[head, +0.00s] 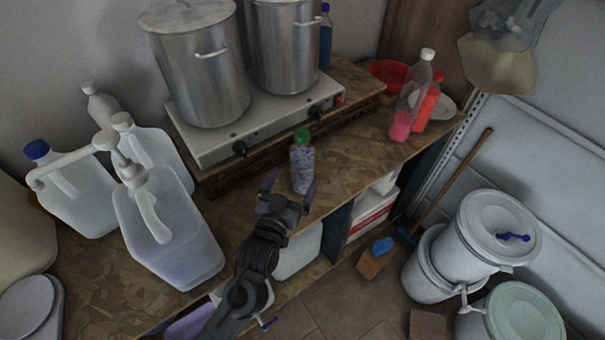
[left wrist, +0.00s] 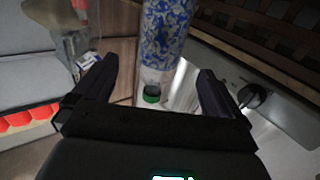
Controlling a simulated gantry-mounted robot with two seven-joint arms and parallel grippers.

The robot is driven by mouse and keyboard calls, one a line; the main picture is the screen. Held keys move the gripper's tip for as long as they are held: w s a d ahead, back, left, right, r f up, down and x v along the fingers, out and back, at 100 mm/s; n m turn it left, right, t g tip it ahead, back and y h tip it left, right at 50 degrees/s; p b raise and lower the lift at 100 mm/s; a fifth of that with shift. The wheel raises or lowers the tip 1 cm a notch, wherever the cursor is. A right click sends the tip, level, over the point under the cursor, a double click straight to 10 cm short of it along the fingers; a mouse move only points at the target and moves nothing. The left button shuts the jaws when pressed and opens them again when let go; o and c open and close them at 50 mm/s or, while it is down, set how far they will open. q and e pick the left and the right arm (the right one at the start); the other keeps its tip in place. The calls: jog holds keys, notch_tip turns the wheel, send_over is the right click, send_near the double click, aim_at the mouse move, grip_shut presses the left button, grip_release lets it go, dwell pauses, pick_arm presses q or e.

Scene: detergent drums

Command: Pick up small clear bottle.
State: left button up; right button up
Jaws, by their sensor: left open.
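The small clear bottle (head: 303,168) has a green cap and a blue-patterned body. It stands upright near the front edge of the wooden worktop, just in front of the hot plate. My left gripper (head: 290,190) is open, with its fingers at the near side of the bottle, one to each side. In the left wrist view the bottle (left wrist: 166,38) appears upside down, its green cap lowest, between the open fingers (left wrist: 160,88). I see no contact between fingers and bottle. My right gripper is not in view.
Behind the bottle is the hot plate (head: 255,122) with two steel pots (head: 200,75). White jugs (head: 165,225) crowd the left of the worktop (head: 335,165). Pink and red bottles (head: 405,110) stand at the right. White drums (head: 480,245) are on the floor.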

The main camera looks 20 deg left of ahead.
aim_at(299, 169)
pick_arm(q)
jog(key=w, duration=0.4)
jog(key=shift+r, duration=0.15)
jog(key=w, duration=0.6)
jog(key=shift+a+f, duration=0.2)
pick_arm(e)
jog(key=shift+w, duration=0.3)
pick_arm(q)
jog(key=shift+c, duration=0.5)
jog(key=shift+r, duration=0.1)
jog(key=c, duration=1.3)
jog(key=shift+c, duration=0.2)
jog(key=shift+r, duration=0.15)
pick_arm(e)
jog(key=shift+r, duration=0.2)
